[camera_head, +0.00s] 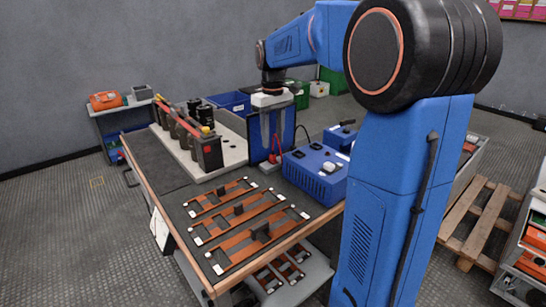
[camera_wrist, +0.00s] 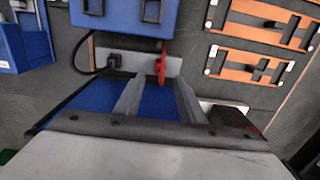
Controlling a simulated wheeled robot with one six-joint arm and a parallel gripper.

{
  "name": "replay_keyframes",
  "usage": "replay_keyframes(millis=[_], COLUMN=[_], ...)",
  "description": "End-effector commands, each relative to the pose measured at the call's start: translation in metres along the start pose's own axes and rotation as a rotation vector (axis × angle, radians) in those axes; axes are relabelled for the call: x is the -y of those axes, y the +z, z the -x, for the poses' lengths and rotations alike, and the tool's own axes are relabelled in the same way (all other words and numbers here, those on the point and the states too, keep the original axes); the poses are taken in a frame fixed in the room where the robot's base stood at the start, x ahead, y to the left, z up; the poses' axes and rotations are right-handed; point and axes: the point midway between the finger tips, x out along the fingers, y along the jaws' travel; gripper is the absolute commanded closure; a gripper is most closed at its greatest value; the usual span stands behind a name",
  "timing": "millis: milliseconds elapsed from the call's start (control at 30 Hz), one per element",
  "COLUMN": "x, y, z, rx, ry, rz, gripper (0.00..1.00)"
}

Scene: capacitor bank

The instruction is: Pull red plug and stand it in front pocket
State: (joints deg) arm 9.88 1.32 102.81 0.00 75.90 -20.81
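My gripper (camera_head: 272,138) points down in front of an upright blue panel on the table, with its two grey fingers apart. In the wrist view my gripper (camera_wrist: 160,78) is open, with nothing held between the fingers. The red plug (camera_wrist: 161,64) shows just beyond the fingertips, nearer the right finger, by a light grey strip (camera_wrist: 135,62). In the head view the red plug (camera_head: 273,157) is low, below the fingertips. Any contact with the fingers cannot be told. I cannot make out which opening is the front pocket.
A black plug (camera_wrist: 115,61) with a cable sits at the strip's left in the wrist view. A blue instrument box (camera_head: 317,172) stands close right of my gripper. Capacitors (camera_head: 208,151) stand on a pale base to the left. Copper bars (camera_head: 242,212) lie on the table (camera_head: 150,167) in front.

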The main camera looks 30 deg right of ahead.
Motion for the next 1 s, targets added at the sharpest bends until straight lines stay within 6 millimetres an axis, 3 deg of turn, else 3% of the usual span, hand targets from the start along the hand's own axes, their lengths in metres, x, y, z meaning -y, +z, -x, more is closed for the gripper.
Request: replay_keyframes(millis=[433,1000], x=[0.0,0.0], y=[0.0,0.0], z=[-0.048,-0.056], rx=[0.001,-0.001], ry=[0.0,0.0], rz=[0.0,0.0], gripper=[0.64,0.64])
